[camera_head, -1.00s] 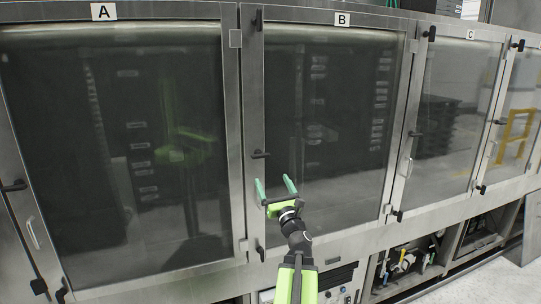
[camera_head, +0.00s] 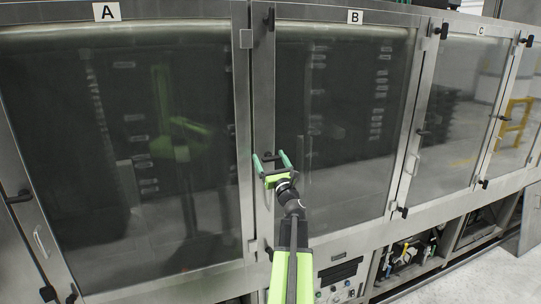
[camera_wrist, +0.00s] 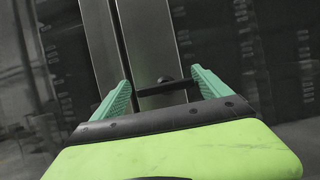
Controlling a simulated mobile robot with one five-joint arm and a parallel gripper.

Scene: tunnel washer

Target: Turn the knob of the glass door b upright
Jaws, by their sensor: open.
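Glass door b (camera_head: 340,115) is closed, under its "B" label. Its dark middle knob (camera_head: 267,156) is on the left frame post, lying roughly crosswise, not upright. In the wrist view this knob (camera_wrist: 166,88) shows as a black horizontal bar between the fingers. My gripper (camera_head: 271,159) is open, with one green finger at each side of the knob. The wrist view also shows my gripper (camera_wrist: 161,77) with the bar spanning the gap. I cannot tell whether the fingers touch it.
The same post carries a top knob (camera_head: 268,18) and a bottom knob (camera_head: 268,252), both about upright. Glass door A (camera_head: 140,130) is at the left and glass door C (camera_head: 465,110) at the right. Open machinery bays (camera_head: 405,260) are below.

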